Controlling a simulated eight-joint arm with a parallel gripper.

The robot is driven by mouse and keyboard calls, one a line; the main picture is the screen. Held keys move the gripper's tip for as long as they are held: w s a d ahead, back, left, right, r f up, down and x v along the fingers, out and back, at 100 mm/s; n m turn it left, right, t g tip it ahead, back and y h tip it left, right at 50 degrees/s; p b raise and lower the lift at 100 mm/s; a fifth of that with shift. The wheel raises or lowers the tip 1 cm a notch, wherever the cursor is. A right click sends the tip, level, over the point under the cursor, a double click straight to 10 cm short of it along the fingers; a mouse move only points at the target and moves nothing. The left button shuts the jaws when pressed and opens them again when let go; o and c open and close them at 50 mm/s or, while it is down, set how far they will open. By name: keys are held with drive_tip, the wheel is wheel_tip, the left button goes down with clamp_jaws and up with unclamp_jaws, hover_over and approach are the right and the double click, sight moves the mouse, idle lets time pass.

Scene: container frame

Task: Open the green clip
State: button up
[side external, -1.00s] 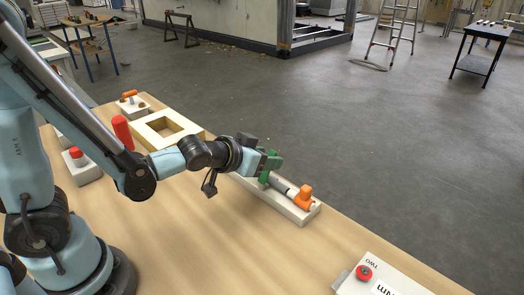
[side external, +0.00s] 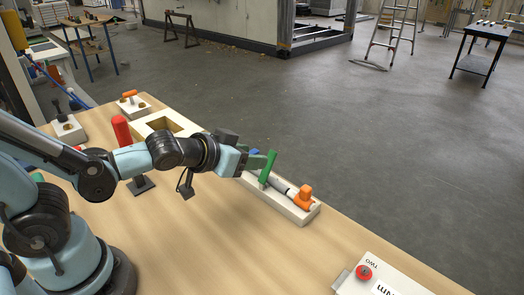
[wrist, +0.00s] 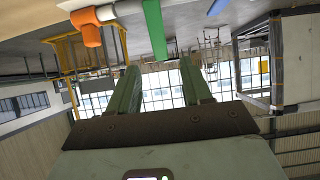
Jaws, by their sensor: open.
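The green clip (side external: 268,167) sits on the white block (side external: 262,193) and its long handle stands up, tilted to the right. In the wrist view the green clip (wrist: 154,30) is a green bar beyond my fingertips, partly cut off by the top edge. My gripper (side external: 257,162) is just left of the handle; its pale green fingers (wrist: 160,64) are spread with nothing between them. I cannot tell whether a finger touches the clip.
A blue part (side external: 254,152) shows behind my gripper. A white box with a red button (side external: 363,272) is at the front right. The table's (side external: 240,250) middle is clear.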

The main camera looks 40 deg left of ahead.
drive_tip(key=v, duration=0.6)
idle(0.7)
drive_tip(key=shift+s+r, duration=0.1)
drive_tip(key=shift+s, duration=0.05)
idle(0.3)
wheel_tip(320, 180, up, 4)
drive_tip(key=g, duration=1.2)
hover_over(272, 153)
wheel_tip(272, 153, down, 12)
clamp_jaws()
